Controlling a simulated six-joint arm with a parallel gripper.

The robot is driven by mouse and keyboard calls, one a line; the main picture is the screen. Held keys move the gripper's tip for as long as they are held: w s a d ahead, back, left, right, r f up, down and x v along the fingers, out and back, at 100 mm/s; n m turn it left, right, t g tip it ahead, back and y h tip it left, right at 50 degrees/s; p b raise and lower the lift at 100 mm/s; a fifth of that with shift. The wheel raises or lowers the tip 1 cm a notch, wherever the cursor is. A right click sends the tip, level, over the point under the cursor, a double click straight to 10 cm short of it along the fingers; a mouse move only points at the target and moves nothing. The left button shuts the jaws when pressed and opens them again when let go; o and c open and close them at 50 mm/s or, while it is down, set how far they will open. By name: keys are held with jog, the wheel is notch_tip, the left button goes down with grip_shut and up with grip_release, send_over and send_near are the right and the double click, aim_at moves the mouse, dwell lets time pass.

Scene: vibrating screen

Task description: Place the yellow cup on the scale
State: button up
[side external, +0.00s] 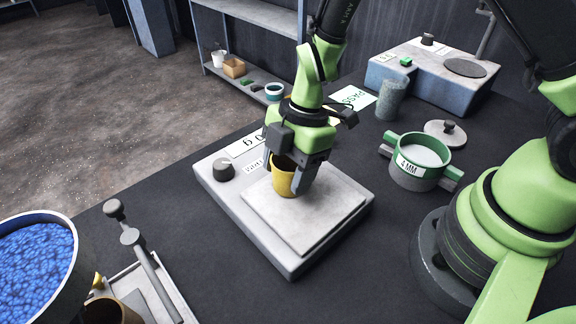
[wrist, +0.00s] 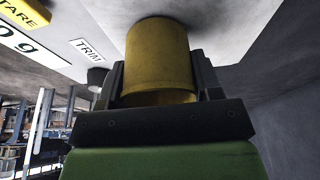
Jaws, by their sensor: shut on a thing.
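The yellow cup (side external: 284,178) is upright over the square plate of the scale (side external: 318,222), towards its back left part. My gripper (side external: 289,176) is shut on the cup, with one finger on each side. In the wrist view the yellow cup (wrist: 158,58) is between the fingers of my gripper (wrist: 160,82), and its far end is at or very near the pale plate. I cannot tell for sure whether it touches. The scale's readout shows 0 g (wrist: 28,42), partly cut off, beside the TRIM label (wrist: 87,50).
A green-handled 4 MM sieve pot (side external: 418,162), a grey lid (side external: 445,133) and a grey-blue beaker (side external: 391,99) stand right of the scale. A machine (side external: 432,75) is behind. A bowl of blue grains (side external: 38,255) is at the front left. Dark table is clear in front.

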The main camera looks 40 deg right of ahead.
jog(key=shift+f, duration=0.2)
jog(key=o, duration=0.9)
jog(key=shift+r, duration=0.15)
jog(key=v, duration=1.2)
jog(key=shift+r, duration=0.1)
jog(key=s+d+r+m+t, duration=0.3)
jog(key=s+r+m, duration=0.3)
jog(key=m, duration=0.5)
jog(key=s+d+r+m+t+h, duration=0.1)
jog(key=s+d+r+m+t, duration=0.2)
jog(key=s+r+m, duration=0.3)
jog(key=shift+s+r+m+t, duration=0.15)
jog(key=shift+s+m+t, duration=0.6)
jog(key=shift+m, duration=1.85)
